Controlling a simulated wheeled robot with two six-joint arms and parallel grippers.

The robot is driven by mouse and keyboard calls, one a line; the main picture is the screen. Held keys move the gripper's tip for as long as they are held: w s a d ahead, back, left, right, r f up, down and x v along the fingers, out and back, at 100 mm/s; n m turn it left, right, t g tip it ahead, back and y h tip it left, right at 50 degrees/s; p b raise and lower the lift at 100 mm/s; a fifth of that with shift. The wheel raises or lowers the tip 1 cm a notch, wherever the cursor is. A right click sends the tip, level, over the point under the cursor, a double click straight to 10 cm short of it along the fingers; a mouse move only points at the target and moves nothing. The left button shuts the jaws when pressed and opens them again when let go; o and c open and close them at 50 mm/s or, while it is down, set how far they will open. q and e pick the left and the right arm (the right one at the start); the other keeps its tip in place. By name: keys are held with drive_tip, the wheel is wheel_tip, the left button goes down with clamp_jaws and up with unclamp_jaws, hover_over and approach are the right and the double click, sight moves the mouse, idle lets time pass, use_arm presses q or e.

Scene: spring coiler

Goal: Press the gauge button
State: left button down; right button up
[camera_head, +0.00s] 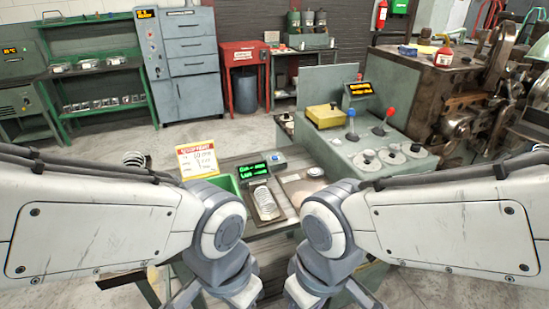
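The gauge (250,171) stands on the small bench in the middle, a dark unit with a lit green readout. A metal spring (265,203) sits upright on the plate in front of the readout. A small grey box (277,162) with a bluish top is just right of the readout; I cannot tell whether this is the gauge button. My two arms come in from the left and right and bend down at their joints below the gauge. Both grippers are out of the picture, so their state is hidden.
A grey-green console (345,151) with a blue-knobbed lever (351,113) and a red-knobbed lever (390,112) stands at the right.

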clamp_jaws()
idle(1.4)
